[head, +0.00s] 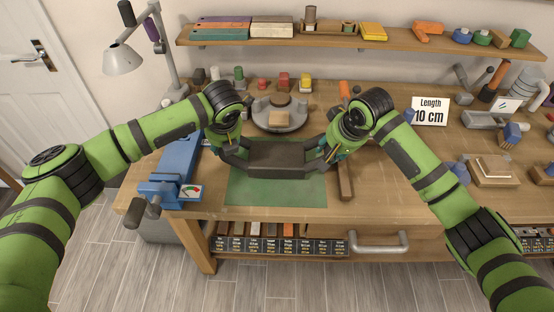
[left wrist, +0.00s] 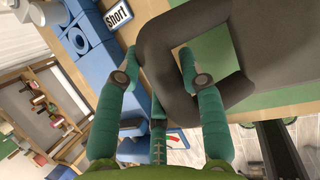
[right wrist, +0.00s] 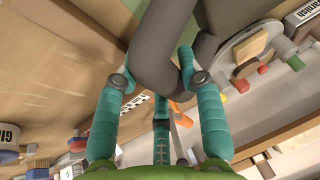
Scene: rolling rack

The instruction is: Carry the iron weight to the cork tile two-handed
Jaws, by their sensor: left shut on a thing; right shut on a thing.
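The iron weight (head: 276,157) is a dark grey block with a loop handle at each end, roughly level at the green mat (head: 276,190). Whether it touches the mat is hard to tell. My left gripper (head: 231,152) is shut on its left handle, which also shows in the left wrist view (left wrist: 160,55). My right gripper (head: 322,151) is shut on the right handle, seen in the right wrist view (right wrist: 160,55). A small tan square (head: 280,114) lies on a grey round plate behind the weight. I cannot tell surely whether it is the cork tile.
A blue vise (head: 172,172) stands left of the mat. A hammer (head: 344,178) lies just right of it. The grey round plate (head: 263,119) and several small coloured weights are behind. A "Length 10 cm" sign (head: 430,111) and a pale-topped wooden block (head: 493,169) are at right.

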